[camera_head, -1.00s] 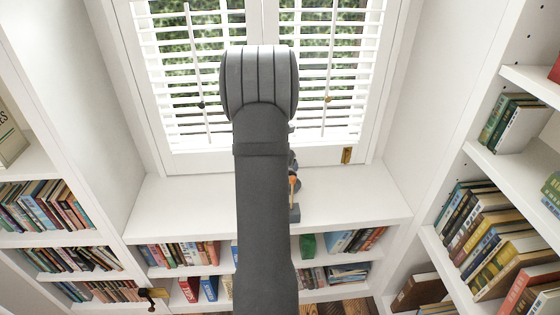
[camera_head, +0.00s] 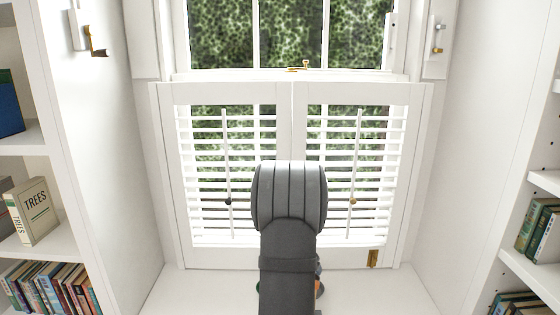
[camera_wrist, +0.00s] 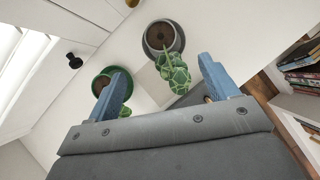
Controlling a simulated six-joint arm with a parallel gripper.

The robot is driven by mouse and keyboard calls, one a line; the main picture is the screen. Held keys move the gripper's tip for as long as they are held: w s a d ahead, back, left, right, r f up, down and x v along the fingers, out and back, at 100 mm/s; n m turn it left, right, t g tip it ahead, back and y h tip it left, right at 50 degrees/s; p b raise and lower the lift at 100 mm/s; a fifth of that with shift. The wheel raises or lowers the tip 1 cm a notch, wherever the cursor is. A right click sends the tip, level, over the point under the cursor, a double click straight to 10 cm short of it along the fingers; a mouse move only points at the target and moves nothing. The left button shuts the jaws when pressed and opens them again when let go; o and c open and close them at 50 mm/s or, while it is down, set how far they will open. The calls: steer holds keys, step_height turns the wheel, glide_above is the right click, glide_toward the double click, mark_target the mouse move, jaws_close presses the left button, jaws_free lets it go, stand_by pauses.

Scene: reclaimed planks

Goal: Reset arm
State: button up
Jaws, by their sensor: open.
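In the wrist view my gripper (camera_wrist: 163,67) shows two blue fingers spread wide apart. Nothing is clamped between them. A green patterned object (camera_wrist: 173,72), perhaps a plant, appears between the fingers, beyond them. In the head view my dark grey arm rises in the middle, in front of the shutters; the gripper is hidden there.
A grey pot (camera_wrist: 178,45) of soil and a green pot (camera_wrist: 98,84) stand on a white surface. White shutters (camera_head: 290,150) and a window (camera_head: 290,35) lie behind the arm. Bookshelves (camera_head: 25,240) flank both sides. The white sill (camera_head: 205,290) looks clear left of the arm.

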steer(key=x, duration=1.4)
steer(key=shift+w+f, duration=0.1)
steer(key=shift+f, duration=0.2)
